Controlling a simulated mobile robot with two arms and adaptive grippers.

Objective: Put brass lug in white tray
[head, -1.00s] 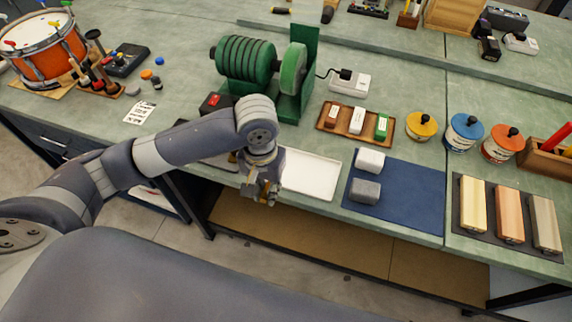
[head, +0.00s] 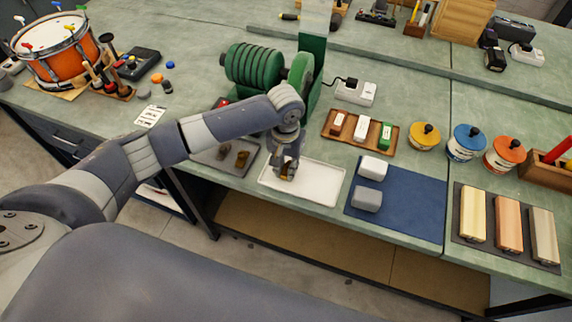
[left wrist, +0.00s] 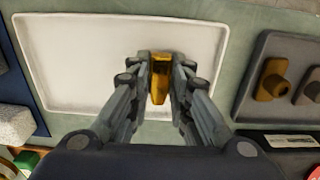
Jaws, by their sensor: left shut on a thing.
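My left gripper (head: 286,174) is over the left part of the white tray (head: 318,188) in the head view. In the left wrist view the gripper (left wrist: 160,90) is shut on the brass lug (left wrist: 161,78), a gold-coloured piece between its fingertips. In the head view only a bit of the lug (head: 287,176) shows at the fingertips. My right gripper is not in view.
A grey tray (head: 208,154) with other brass-coloured and brownish parts (head: 242,158) lies left of the white tray. A blue mat (head: 408,205) with a white block (head: 373,168) and a grey block (head: 366,199) lies to its right. The green grinding machine (head: 262,72) stands behind.

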